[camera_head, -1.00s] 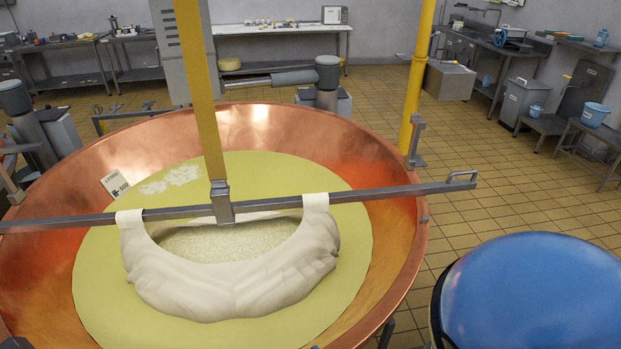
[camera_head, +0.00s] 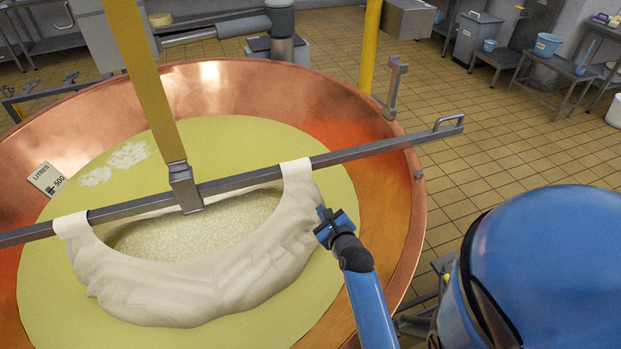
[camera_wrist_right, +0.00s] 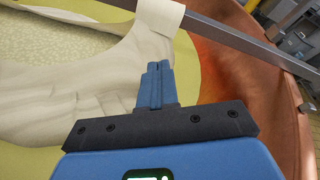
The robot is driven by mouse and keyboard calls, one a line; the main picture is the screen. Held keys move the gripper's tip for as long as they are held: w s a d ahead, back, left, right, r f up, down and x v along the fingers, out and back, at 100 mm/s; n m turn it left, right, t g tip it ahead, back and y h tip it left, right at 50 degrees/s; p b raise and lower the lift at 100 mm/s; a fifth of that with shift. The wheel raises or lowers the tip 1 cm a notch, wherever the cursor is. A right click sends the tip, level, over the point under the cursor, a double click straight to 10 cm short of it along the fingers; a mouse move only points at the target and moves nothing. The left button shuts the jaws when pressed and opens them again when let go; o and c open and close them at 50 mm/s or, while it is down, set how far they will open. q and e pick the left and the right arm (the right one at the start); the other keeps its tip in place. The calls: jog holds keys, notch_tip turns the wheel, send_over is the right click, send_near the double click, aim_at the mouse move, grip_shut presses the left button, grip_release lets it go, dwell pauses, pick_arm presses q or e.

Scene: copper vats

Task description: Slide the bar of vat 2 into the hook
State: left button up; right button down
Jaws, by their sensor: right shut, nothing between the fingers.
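The grey metal bar (camera_head: 375,148) lies across the copper vat (camera_head: 402,225), with a loop handle (camera_head: 449,121) at its right end, beyond the rim. It also shows in the wrist view (camera_wrist_right: 238,41). A white cloth bag (camera_head: 190,290) of curd hangs from the bar by two loops. A grey fitting (camera_head: 184,185) at the foot of a yellow strap meets the bar mid-length. An upright grey hook-like bracket (camera_head: 395,82) stands at the right rim, behind the bar and apart from it. My right gripper (camera_head: 322,213) is shut and empty, below the bar by the bag's right side (camera_wrist_right: 157,68).
A yellow post (camera_head: 371,45) rises beside the bracket. A volume label (camera_head: 47,179) sits on the vat's left inner wall. A grey bin (camera_head: 476,38) and a low bench (camera_head: 555,67) stand at the back right.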

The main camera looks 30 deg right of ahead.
jog(key=w+d+m, duration=0.3)
jog(key=m, duration=0.2)
jog(key=b, duration=0.2)
send_near(307, 170)
jog(key=shift+m, duration=0.3)
jog(key=x, duration=0.4)
jog(key=shift+w+d+f, duration=0.1)
jog(key=shift+w+f, duration=0.1)
jog(key=shift+w, duration=0.15)
jog(key=shift+w+d, duration=0.15)
jog(key=shift+w, duration=0.65)
